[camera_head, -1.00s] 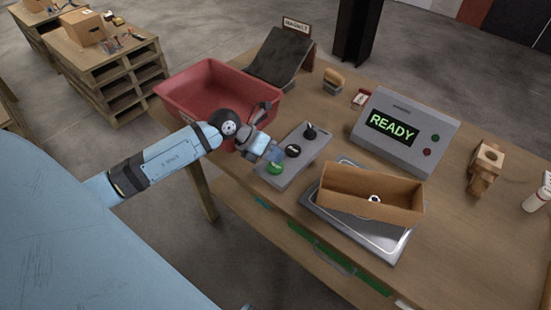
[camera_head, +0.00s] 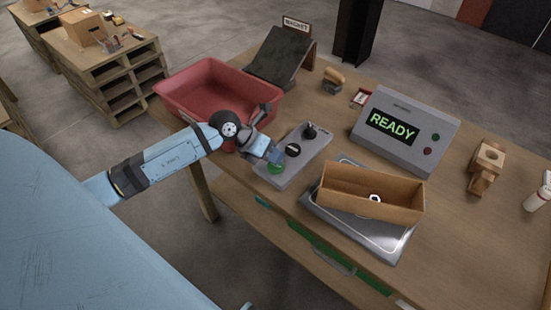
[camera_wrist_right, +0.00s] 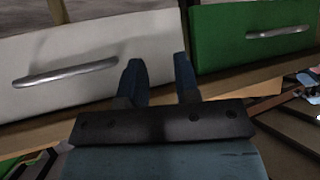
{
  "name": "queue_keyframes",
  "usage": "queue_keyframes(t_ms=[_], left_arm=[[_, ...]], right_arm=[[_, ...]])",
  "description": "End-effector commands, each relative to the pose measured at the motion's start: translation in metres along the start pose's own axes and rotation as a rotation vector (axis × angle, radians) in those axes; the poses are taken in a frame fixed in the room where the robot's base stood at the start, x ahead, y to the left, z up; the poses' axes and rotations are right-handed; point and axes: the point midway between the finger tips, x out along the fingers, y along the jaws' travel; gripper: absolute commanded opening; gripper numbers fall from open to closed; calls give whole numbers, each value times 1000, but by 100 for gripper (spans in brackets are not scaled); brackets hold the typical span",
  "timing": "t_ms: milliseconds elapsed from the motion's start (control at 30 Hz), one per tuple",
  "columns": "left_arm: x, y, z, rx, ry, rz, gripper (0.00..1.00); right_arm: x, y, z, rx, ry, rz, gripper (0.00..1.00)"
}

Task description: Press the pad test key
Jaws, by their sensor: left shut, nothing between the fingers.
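A grey key panel (camera_head: 315,152) lies on the wooden table. It carries a green round key (camera_head: 275,168), a black round key (camera_head: 293,150) and a black knob (camera_head: 310,131); their labels are too small to read. My left gripper (camera_head: 279,158) is shut and empty. Its tips are over the near end of the panel, at the green key and partly covering it; I cannot tell whether they touch it. My right gripper (camera_wrist_right: 158,75) shows only in the right wrist view, with its fingers apart and nothing between them, in front of drawer fronts.
A display box (camera_head: 392,127) reads READY. An open cardboard box (camera_head: 340,200) with a small white item inside sits on a metal plate (camera_head: 385,243). A red tray (camera_head: 185,95) and a dark ramp (camera_head: 275,60) stand behind my left arm. A wooden piece (camera_head: 487,160) is at right.

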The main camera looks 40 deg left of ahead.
Motion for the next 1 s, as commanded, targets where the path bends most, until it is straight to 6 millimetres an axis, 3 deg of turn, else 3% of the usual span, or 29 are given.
queue_keyframes(t_ms=[1000], left_arm=[[6,4,-5,0,1,0,0]], right_arm=[[2,0,4,0,-2,-1,29]])
